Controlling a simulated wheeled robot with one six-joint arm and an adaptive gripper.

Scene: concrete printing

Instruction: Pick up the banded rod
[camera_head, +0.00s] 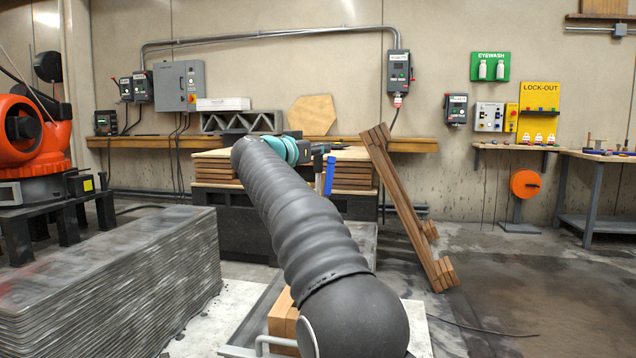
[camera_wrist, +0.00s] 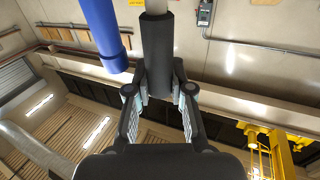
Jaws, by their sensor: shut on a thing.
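The banded rod (camera_wrist: 157,48) shows in the wrist view with a long black section and a pale grey section beyond it. My gripper (camera_wrist: 160,78) is shut on its black end, with one finger on each side. In the head view my gripper (camera_head: 309,149) is at the far end of my arm, above the front of the wooden table top. The rod looks upright there, partly hidden by my arm. Its lower end is hidden, so I cannot tell whether it touches anything.
A blue rod (camera_head: 330,175) stands close to the right of my gripper; it shows at upper left in the wrist view (camera_wrist: 104,30). Wooden planks (camera_head: 405,205) lean on the table's right side. An orange robot (camera_head: 35,140) stands far left.

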